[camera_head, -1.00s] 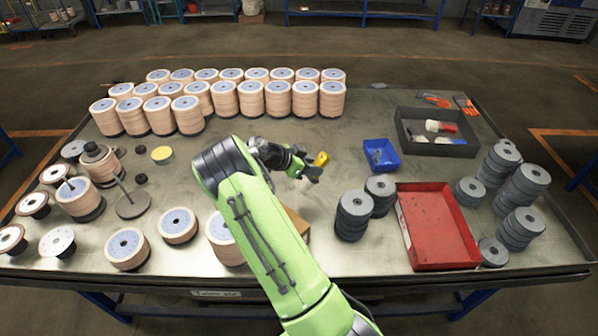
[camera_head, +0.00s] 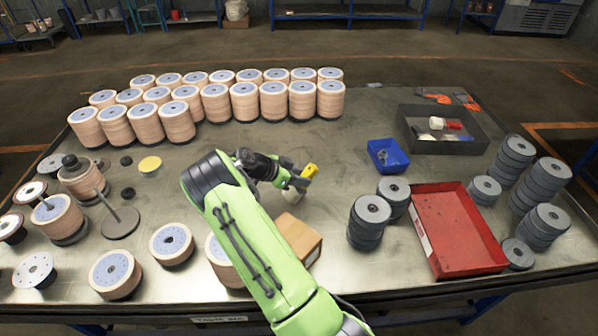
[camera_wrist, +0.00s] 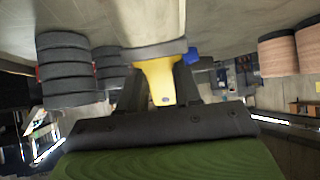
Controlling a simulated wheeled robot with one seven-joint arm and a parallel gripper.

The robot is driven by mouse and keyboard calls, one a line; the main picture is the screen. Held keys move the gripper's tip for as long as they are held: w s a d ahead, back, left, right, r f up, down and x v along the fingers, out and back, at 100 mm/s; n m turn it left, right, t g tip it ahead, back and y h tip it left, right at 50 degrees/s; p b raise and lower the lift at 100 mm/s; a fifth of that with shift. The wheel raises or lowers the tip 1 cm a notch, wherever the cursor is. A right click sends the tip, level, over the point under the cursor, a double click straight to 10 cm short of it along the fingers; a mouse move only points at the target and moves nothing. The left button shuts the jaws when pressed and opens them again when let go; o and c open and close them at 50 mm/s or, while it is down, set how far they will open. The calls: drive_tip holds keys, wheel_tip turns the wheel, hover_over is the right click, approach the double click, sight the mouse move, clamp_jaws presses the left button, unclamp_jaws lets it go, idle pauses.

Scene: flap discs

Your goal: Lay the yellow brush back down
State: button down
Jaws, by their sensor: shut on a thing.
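The yellow brush (camera_head: 310,170) is held in my gripper (camera_head: 299,180) above the middle of the table. In the wrist view the brush's yellow handle (camera_wrist: 161,82) sits between the two dark fingers of my gripper (camera_wrist: 160,88), which are shut on it. A wide grey-brown part of the brush (camera_wrist: 155,52) lies across beyond the fingers. In the head view the brush is small, and I cannot tell whether it touches the table (camera_head: 330,215).
A cardboard box (camera_head: 298,240) stands just in front of my gripper. A blue bin (camera_head: 373,152), dark tray (camera_head: 410,139), red tray (camera_head: 425,200) and grey disc stacks (camera_head: 367,225) are to the right. Tan disc stacks (camera_head: 302,103) line the back. Bare table lies around the gripper.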

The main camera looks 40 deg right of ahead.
wheel_tip(320, 180, down, 2)
drive_tip(key=c, duration=0.7)
unclamp_jaws()
drive_tip(key=shift+r, duration=0.15)
wheel_tip(320, 180, up, 10)
drive_tip(key=shift+f, duration=0.1)
